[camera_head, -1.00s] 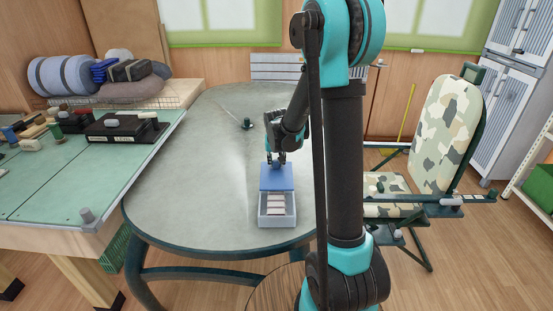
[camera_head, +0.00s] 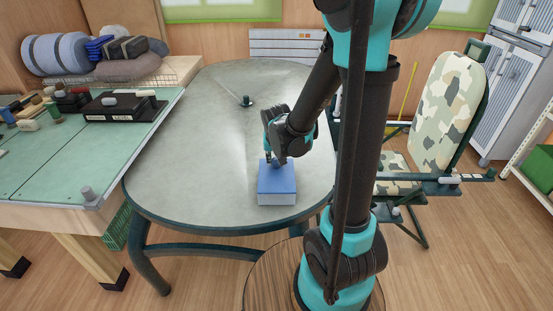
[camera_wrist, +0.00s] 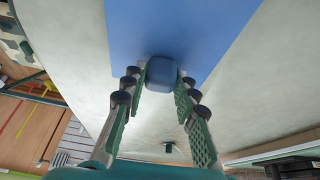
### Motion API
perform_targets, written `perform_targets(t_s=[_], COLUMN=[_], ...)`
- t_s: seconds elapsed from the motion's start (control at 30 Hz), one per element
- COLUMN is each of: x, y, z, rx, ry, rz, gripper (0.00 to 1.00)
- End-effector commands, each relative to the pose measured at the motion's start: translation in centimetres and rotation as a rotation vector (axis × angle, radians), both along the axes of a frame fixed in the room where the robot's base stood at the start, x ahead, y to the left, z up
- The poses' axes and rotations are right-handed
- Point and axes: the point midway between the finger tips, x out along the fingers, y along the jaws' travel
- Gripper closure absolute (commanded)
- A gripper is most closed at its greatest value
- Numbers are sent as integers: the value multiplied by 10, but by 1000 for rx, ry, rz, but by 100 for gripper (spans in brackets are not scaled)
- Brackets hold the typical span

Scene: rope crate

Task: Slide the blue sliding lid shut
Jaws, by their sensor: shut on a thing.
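A grey-white box (camera_head: 277,200) stands on the oval table. The blue sliding lid (camera_head: 277,178) lies over its top, and no open part of the box shows in the head view. The lid fills the top of the wrist view (camera_wrist: 185,30). My gripper (camera_head: 278,161) is at the far edge of the lid. In the wrist view my gripper (camera_wrist: 161,88) has its two fingers on either side of a blue knob (camera_wrist: 161,73) on the lid, shut on it. The inside of the box is hidden under the lid.
The grey oval table (camera_head: 190,150) is clear to the left of the box. A small dark object (camera_head: 246,101) stands farther back. A green-topped workbench (camera_head: 90,150) with tools adjoins on the left. A camouflage chair (camera_head: 447,120) stands at the right.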

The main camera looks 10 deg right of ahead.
Motion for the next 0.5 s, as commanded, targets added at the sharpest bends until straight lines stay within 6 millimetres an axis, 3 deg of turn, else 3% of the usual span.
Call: perform_targets(t_s=[0.07, 0.1, 0.23, 0.5], x=[-1, -1, 0, 0], y=[0, 0, 0, 0], z=[0, 0, 0, 0], rx=[1, 1, 1, 1], ry=[2, 2, 1, 1], rz=[0, 0, 0, 0], gripper=[100, 67, 51, 50])
